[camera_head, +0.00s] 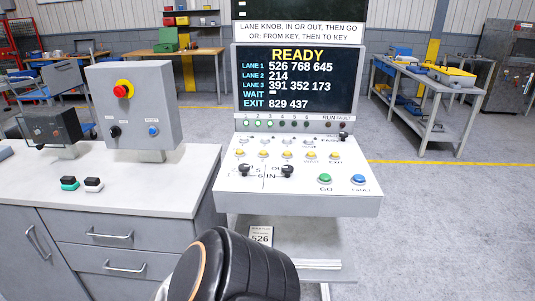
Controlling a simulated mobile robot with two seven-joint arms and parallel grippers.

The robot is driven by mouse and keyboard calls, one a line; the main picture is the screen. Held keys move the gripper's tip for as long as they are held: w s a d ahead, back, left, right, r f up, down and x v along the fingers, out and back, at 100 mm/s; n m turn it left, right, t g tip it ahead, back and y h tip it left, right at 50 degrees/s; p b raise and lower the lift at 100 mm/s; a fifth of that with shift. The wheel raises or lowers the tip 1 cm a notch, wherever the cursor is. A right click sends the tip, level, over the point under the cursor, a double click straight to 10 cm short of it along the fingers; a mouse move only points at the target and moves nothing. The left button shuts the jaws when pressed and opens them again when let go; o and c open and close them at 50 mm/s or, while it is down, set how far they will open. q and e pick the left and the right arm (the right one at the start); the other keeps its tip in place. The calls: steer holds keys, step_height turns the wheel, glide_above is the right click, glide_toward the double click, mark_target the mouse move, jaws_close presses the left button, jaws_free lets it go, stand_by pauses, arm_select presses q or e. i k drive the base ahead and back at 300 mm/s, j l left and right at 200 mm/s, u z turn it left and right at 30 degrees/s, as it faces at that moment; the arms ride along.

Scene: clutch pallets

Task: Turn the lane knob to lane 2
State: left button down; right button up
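The control console (300,200) stands in the middle, with a white sloped panel. A black knob (244,170) sits at the panel's left, with small numbers around it, 5 and 6 readable at its lower right; it appears to be the lane knob. Its pointer direction is too small to tell. A second black knob (287,171) to its right has IN and OUT markings. The screen (296,79) reads READY, with lane 1 at 526 768 645, lane 2 at 214 and lane 3 at 391 352 173. Neither gripper is in view.
A green GO button (325,178) and a blue button (359,180) sit right of the knobs, with yellow buttons above. A grey box with a red stop button (122,91) stands on the left counter (130,185). My black arm link covers the bottom middle.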

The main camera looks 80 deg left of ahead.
mark_target(243, 168)
steer(key=u, duration=2.45)
